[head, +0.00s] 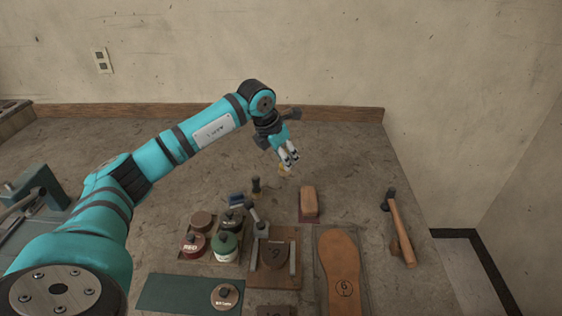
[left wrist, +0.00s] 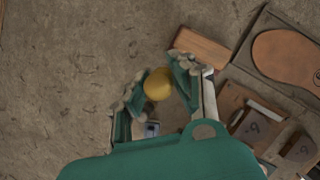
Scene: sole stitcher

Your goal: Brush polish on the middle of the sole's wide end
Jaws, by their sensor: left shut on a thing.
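The tan sole (head: 338,255) lies flat on a grey mat at the lower right, its wide end toward the back and a circled mark near the front. Part of it shows in the left wrist view (left wrist: 280,55). My left gripper (head: 289,160) is raised above the floor, behind and left of the sole. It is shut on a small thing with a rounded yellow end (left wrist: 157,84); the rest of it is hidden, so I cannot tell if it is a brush. Polish jars stand left of the sole: a red-labelled one (head: 193,244) and a green one (head: 225,246).
A brown block (head: 309,201) lies behind the sole, and a hammer (head: 399,225) lies to its right. A wooden stand (head: 285,275) is left of the sole. A dark-handled tool (head: 256,187) stands behind the jars. A green mat (head: 180,292) lies in front.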

